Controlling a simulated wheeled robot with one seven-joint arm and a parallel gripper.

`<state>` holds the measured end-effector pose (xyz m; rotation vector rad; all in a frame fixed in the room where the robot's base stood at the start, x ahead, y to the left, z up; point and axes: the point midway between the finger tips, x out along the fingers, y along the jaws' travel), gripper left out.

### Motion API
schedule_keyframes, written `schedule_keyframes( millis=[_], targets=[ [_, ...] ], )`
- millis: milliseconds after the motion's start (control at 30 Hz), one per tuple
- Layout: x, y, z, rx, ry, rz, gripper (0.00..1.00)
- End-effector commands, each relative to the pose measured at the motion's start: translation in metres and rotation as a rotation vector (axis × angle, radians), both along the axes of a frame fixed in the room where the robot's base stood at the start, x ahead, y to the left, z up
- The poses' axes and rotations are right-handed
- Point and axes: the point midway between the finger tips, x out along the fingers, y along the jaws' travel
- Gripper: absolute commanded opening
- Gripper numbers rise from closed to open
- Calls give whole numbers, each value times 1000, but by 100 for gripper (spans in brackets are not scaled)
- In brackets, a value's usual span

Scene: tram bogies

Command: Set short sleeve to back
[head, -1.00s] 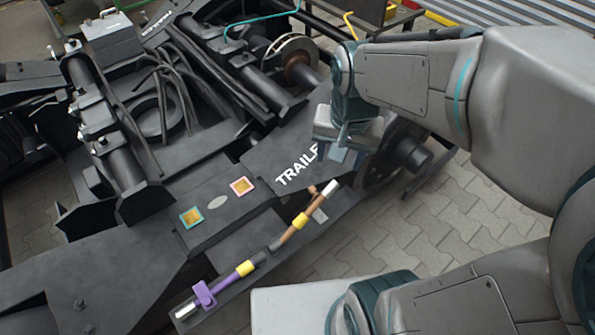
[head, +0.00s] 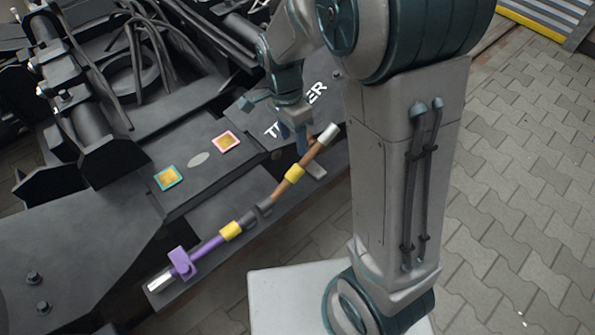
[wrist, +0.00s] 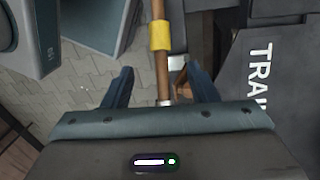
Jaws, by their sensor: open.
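A jointed rod lies along the near side of the black frame (head: 60,230). Its purple section (head: 208,246) runs from a silver lower-left end to a yellow band (head: 231,230) and a dark joint. Its brown section (head: 287,187) slants up to the right, with a yellow band (head: 294,173) and a pale metal end (head: 328,134). I cannot tell which part is the short sleeve. My gripper (head: 293,138) is open beside the brown section's upper end. In the wrist view the open fingers (wrist: 160,88) lie on either side of the brown rod (wrist: 158,72); contact cannot be told.
Two square plates, teal-edged (head: 167,178) and pink-edged (head: 226,141), lie flat on the frame. Lettering (head: 297,108) is partly hidden by my arm. Cables and a dark ring (head: 132,75) lie farther back. Paving (head: 500,200) at right is clear.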

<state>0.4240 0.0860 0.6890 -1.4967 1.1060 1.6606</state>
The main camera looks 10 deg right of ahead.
Motion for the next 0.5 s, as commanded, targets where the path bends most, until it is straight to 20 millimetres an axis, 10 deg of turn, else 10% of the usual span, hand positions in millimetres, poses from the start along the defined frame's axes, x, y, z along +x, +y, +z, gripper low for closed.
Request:
schedule_keyframes(
  millis=[500],
  targets=[
    [-16, -8, -101, 1, 1, 1, 53]
  ],
)
